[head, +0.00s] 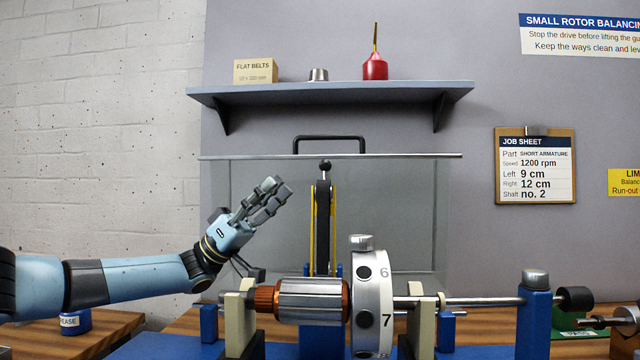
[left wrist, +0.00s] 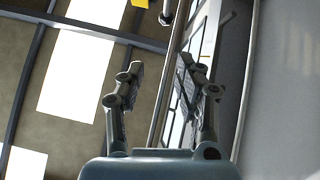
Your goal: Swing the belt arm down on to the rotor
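The belt arm (head: 323,225) stands upright behind the rotor, dark, with a black ball knob (head: 325,166) on top and a yellow belt (head: 312,240) along its sides. The rotor (head: 313,300), with steel core and copper ends, lies level on its shaft between cream supports. My left gripper (head: 279,187) is left of the belt arm's upper part, apart from it and above the rotor. Its fingers also show in the left wrist view (left wrist: 162,66), spread with nothing between them. My right gripper is not in view.
A numbered wheel (head: 372,305) sits on the shaft right of the rotor. A clear guard with a black handle (head: 330,138) stands behind the belt arm. A blue post (head: 536,315) rises at right. A shelf (head: 330,93) holds a box, a small metal cup and a red oil can.

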